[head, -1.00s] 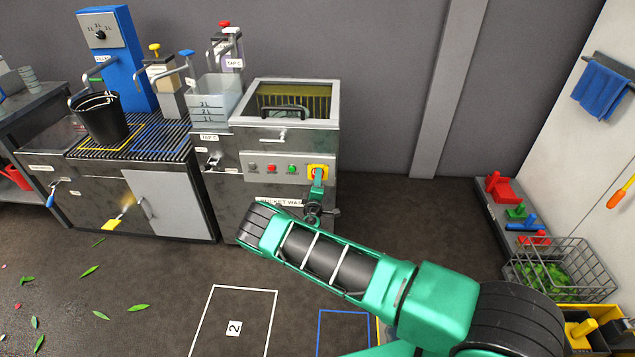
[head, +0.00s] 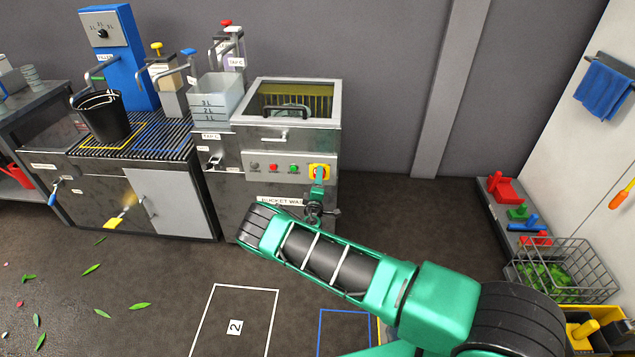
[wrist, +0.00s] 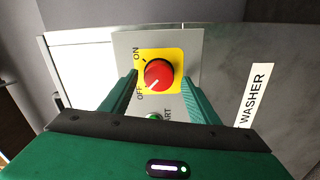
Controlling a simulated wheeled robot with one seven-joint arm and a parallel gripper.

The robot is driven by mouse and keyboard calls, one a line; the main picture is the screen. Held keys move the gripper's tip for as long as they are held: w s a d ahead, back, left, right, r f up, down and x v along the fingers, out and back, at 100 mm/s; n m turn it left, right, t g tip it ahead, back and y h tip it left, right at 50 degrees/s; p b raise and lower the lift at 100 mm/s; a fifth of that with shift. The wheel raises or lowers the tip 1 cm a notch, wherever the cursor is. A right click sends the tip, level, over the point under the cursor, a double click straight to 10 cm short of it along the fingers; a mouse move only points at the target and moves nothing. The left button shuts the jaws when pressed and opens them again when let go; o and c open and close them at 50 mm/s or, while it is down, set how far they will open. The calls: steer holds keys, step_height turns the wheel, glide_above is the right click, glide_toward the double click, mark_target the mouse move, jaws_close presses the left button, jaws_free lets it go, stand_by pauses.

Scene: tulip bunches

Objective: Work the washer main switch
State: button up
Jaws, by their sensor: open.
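The washer main switch is a red round knob (wrist: 159,74) on a yellow plate, between the words ON and OFF in the wrist view. Its white mark points down-left, towards OFF. My gripper (wrist: 162,88) is open, with one finger on each side of the knob; I cannot tell whether they touch it. In the head view the yellow plate (head: 319,170) is at the right of the bucket washer's front panel (head: 265,172), and my gripper (head: 318,178) is up against it, partly hiding the knob.
The washer lid (head: 290,100) has a window. Small grey, red and green buttons (head: 293,168) sit left of the switch. A black bucket (head: 100,118) and a clear container (head: 215,100) stand on the left counter. The floor right of the washer is clear.

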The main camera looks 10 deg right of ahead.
steer(key=v, duration=1)
steer(key=shift+s+a, duration=0.15)
steer(key=shift+s, duration=0.05)
steer(key=s+d+r+m+g+h, duration=0.35)
steer(key=d+r+m+g, duration=0.2)
steer(key=d+r, duration=0.4)
steer(key=s+d+r+m+g+h, duration=0.2)
steer(key=d+r+m+g+h, duration=0.4)
steer(key=d, duration=0.7)
steer(key=s+d+r+m+g+y, duration=0.3)
steer(key=s+d+r+m+y, duration=0.1)
steer(key=s+d+r, duration=0.3)
steer(key=s+d+r+m+g+y, duration=0.1)
steer(key=s+r+m+g+y, duration=0.2)
steer(key=s, duration=0.7)
steer(key=s+r+m+y, duration=0.1)
steer(key=s+r+y, duration=0.2)
steer(key=s+r, duration=0.5)
steer(key=s+a+r+y, duration=0.2)
steer(key=s+a, duration=0.2)
steer(key=s, duration=0.7)
steer(key=s+a+r+y, duration=0.2)
steer(key=s+a+y, duration=0.1)
steer(key=s, duration=0.8)
steer(key=shift+a+n, duration=0.35)
steer(key=shift+a, duration=0.55)
